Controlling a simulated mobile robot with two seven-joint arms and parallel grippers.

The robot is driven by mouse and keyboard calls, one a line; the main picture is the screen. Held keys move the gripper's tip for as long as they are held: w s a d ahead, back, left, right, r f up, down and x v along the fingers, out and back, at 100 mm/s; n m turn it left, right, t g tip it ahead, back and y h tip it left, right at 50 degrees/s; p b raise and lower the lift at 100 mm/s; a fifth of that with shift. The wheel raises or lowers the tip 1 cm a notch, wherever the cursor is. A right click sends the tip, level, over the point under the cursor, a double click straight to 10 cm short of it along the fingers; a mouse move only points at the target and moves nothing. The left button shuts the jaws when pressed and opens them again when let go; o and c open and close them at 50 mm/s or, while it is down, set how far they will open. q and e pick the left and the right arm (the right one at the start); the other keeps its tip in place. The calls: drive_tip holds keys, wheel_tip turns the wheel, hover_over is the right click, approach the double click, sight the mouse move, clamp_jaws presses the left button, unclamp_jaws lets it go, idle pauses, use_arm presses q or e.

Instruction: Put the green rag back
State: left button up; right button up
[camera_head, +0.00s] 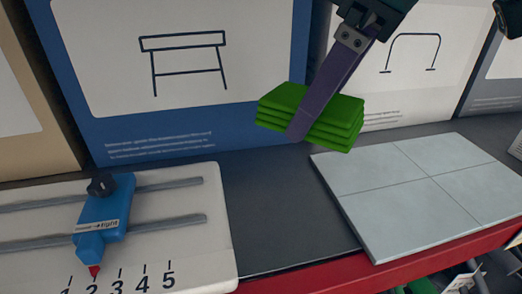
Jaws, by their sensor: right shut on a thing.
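The green rag (330,122) is folded in several layers. My right gripper (302,122) comes in from the top and is shut on it. One purple finger lies across the front of the rag; the other finger is hidden. The rag is held in front of the wall panels, near the dark shelf (275,215) between the white slider board and the grey tile. Whether the rag touches the shelf I cannot tell, though it looks raised. My left gripper is not in view.
A white board (215,255) with two rails and a blue slider (105,215) stands at the left, marked with numbers. A grey four-part tile (425,190) lies at the right. The shelf has a red front edge (350,277). Picture panels (190,110) stand behind.

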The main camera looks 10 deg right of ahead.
hover_over(293, 231)
drive_tip(key=s+d, duration=0.1)
wheel_tip(293, 231, down, 14)
drive_tip(key=shift+r, duration=0.2)
drive_tip(key=shift+f, duration=2.3)
drive_tip(key=shift+f+b, duration=0.1)
drive_tip(key=shift+b, duration=0.2)
drive_tip(key=o, duration=1)
drive_tip(key=p+v, duration=0.1)
drive_tip(key=v, duration=1)
drive_tip(key=s+a+f+m, duration=0.2)
drive_tip(key=s+a+f, duration=0.15)
drive_tip(key=s, duration=0.45)
drive_tip(key=s+d+m+h, duration=0.1)
drive_tip(key=s+d, duration=0.1)
drive_tip(key=s, duration=0.1)
drive_tip(key=s+d+f+m+h, duration=0.1)
drive_tip(key=s+d+m, duration=0.1)
drive_tip(key=s, duration=0.1)
drive_tip(key=s+d+f+m+h, duration=0.1)
drive_tip(key=s+d+m, duration=0.1)
drive_tip(key=s, duration=0.1)
drive_tip(key=shift+d+f, duration=0.15)
drive_tip(key=shift+d, duration=0.25)
